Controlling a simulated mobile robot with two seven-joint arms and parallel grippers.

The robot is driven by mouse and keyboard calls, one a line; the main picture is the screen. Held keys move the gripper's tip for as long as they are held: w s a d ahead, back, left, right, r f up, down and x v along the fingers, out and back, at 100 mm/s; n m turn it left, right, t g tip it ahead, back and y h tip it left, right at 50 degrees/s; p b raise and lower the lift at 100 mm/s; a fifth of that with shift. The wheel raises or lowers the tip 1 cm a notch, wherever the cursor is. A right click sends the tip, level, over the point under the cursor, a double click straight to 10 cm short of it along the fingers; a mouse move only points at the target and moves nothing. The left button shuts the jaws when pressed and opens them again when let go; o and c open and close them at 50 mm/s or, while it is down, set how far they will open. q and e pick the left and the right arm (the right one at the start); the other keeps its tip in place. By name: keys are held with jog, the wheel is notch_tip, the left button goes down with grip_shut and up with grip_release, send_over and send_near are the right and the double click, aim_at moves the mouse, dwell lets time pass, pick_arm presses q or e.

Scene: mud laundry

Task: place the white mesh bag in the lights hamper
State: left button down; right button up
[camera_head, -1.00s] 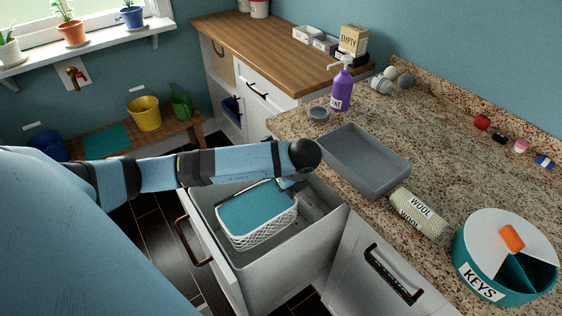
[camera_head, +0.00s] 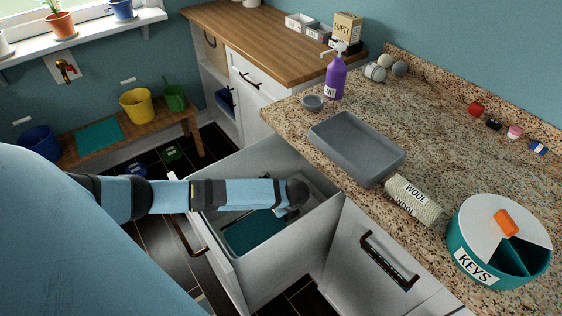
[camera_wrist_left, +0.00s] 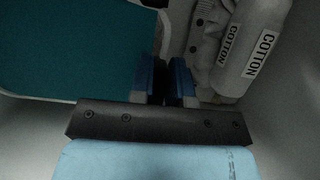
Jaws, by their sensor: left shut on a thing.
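My left gripper (camera_head: 288,212) reaches down into the hamper and is shut on the bag's edge. In the left wrist view the fingers (camera_wrist_left: 168,78) meet at the pale rim beside the teal top (camera_wrist_left: 75,50). I see no label on the hamper, so I cannot tell whether it is the lights one. My right gripper is not in view.
A roll labelled COTTON (camera_wrist_left: 255,45) and pale cloth (camera_wrist_left: 203,50) lie beside the bag. On the granite counter are a grey tray (camera_head: 340,143), a WOOL roll (camera_head: 413,200), a purple bottle (camera_head: 335,77) and a teal KEYS container (camera_head: 495,262). A closed cabinet front (camera_head: 365,265) adjoins the hamper.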

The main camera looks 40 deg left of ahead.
pick_arm(q)
jog(key=shift+f, duration=0.75)
jog(key=c, duration=1.1)
grip_release()
jog(key=v, duration=1.2)
jog(key=shift+r, duration=0.1)
